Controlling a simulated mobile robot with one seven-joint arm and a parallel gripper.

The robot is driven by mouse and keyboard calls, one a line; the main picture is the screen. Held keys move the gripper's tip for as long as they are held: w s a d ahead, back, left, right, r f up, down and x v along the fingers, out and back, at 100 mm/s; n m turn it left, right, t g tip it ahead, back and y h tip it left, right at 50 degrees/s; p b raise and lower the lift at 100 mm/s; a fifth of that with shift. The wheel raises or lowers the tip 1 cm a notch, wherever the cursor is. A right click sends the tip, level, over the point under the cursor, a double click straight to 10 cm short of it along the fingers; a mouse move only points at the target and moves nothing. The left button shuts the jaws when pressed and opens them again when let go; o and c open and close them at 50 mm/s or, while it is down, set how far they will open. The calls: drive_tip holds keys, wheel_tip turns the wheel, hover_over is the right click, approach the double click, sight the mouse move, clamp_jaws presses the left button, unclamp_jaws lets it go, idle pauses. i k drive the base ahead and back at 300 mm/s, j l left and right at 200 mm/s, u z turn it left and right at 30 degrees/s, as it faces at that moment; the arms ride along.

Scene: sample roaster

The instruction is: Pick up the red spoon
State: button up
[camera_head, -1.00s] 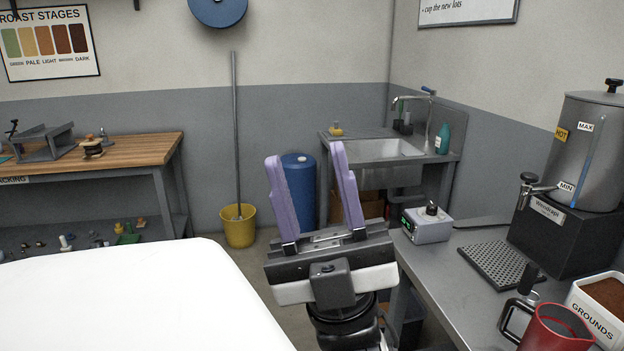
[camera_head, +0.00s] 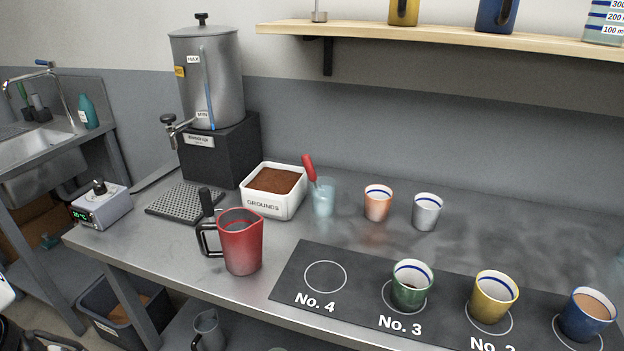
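The red spoon (camera_head: 309,168) stands tilted in a clear, bluish glass (camera_head: 323,198) on the metal counter. Its red handle rises above the rim and leans to the upper left; its lower end is inside the glass and hard to make out. The glass stands just right of the white grounds box. My gripper is not in the current view.
The grounds box (camera_head: 274,190) is left of the glass, and orange (camera_head: 377,204) and grey (camera_head: 427,212) cups are to its right. A red pitcher (camera_head: 241,243) stands in front. A black mat (camera_head: 352,297) holds several cups. A shelf (camera_head: 450,38) overhangs the counter.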

sight(307, 161)
drive_tip(key=z, duration=1.45)
drive_tip(key=u, duration=1.4)
drive_tip(key=i+j+u, duration=0.15)
drive_tip(key=i+j, duration=0.45)
drive_tip(key=i+l, duration=0.2)
drive_tip(key=i, duration=0.2)
